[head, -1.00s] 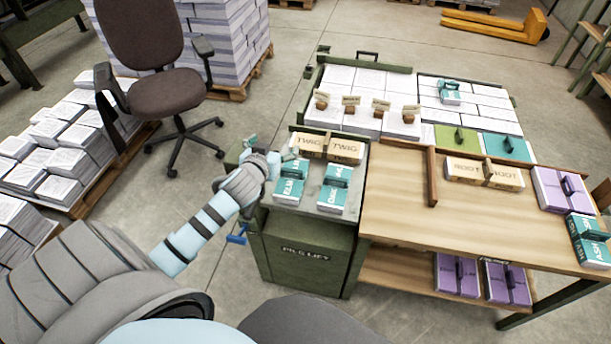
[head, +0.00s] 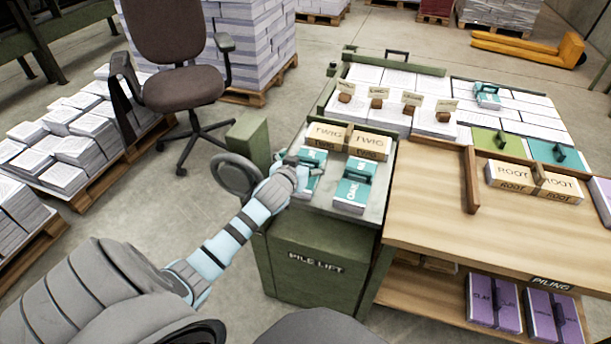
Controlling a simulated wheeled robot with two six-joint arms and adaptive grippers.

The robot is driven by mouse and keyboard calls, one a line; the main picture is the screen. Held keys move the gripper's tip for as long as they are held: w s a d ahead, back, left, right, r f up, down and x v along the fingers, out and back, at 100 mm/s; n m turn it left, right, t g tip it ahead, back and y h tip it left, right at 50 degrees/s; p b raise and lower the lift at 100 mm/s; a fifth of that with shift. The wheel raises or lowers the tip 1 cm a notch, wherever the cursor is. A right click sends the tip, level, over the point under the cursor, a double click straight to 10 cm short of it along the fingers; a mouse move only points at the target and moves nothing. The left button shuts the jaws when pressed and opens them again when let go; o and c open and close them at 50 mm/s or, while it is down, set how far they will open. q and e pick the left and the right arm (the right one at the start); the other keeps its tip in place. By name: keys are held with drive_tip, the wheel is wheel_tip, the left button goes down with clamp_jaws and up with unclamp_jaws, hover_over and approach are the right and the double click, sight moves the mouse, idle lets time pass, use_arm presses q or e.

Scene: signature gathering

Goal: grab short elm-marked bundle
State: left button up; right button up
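A teal-and-white bundle (head: 312,160) lies on the left of the pile lift's grey top. Its lettering is mostly covered now; the earlier frame shows it marked ELM. My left gripper (head: 298,168) is at this bundle's left side, over the lift's left edge, and hides part of it. Its fingers are too small and overlapped to tell whether they are open or shut, or touching the bundle. A second teal bundle marked OAK (head: 350,194) lies just right of it. My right gripper is not in view.
Tan TWIG bundles (head: 368,145) stand behind the teal ones on the pile lift (head: 315,262). The wooden table (head: 430,205) adjoins on the right, with ROOT bundles (head: 515,174) and a wooden divider (head: 471,180). A chair (head: 178,89) stands at the left back.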

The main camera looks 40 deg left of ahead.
sight(306, 159)
use_arm(q)
drive_tip(key=b+x, duration=0.1)
drive_tip(key=x, duration=0.2)
drive_tip(key=shift+w+f, duration=0.25)
drive_tip(key=shift+s+r, duration=0.1)
drive_tip(key=c, duration=1.5)
